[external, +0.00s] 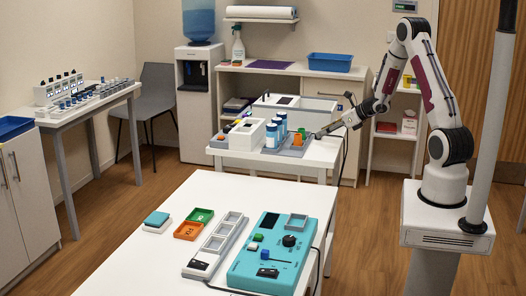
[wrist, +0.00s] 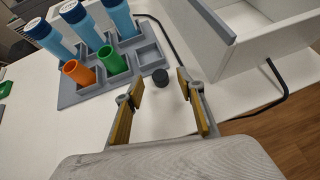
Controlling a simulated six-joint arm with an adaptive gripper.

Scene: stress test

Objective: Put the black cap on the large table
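The black cap (wrist: 160,77) is a small dark round piece on the white surface of the rear table in the wrist view. It lies just beyond and between the fingertips of my gripper (wrist: 158,88), apart from both. My gripper is open and empty, with yellow pads on its inner sides. In the external view my gripper (external: 322,133) is low over the right side of the rear table (external: 318,157); the cap cannot be made out there. The large white table (external: 140,255) stands in the foreground of the external view.
A grey rack (wrist: 146,56) with blue-capped tubes, an orange tube (wrist: 79,73) and a green tube (wrist: 112,61) stands left of the cap. A white open box (wrist: 257,40) and a black cable are at right. The large table holds a teal device (external: 272,262), trays and clear left-front space.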

